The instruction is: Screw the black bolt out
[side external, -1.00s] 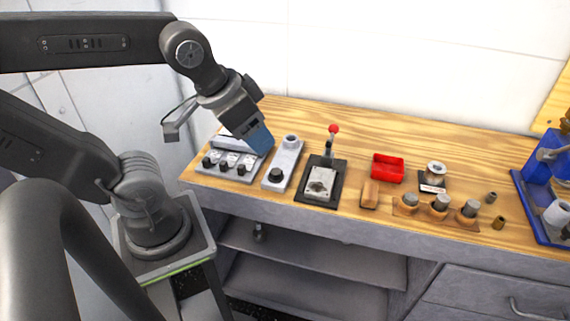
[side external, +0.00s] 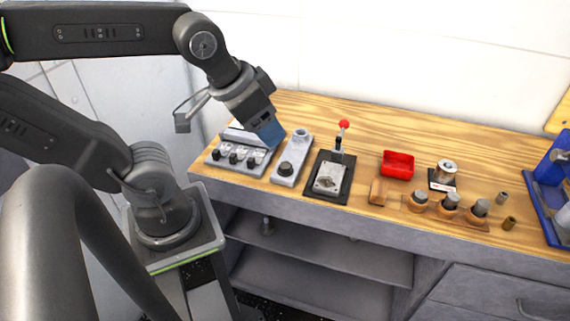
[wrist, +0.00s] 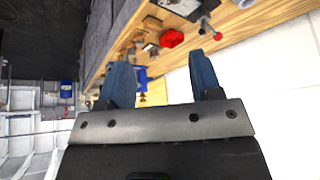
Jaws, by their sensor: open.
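The black bolt (side external: 286,168) appears as a round black head standing upright at the near end of a grey block (side external: 288,181) on the wooden bench. A pale raised ring (side external: 301,132) is at the block's far end. My gripper (side external: 272,142), with blue fingers, hangs above the bench just left of the block, higher than the bolt and not touching it. In the wrist view my gripper (wrist: 163,78) is open with nothing between its fingers. I cannot make out the bolt in that view.
A panel with several black knobs (side external: 235,158) lies left of the block. Right of it are a red-topped lever (side external: 343,125) on a dark plate, a red tray (side external: 397,164), a wooden block (side external: 378,192), several cylinders in holders and a blue rack (side external: 552,170).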

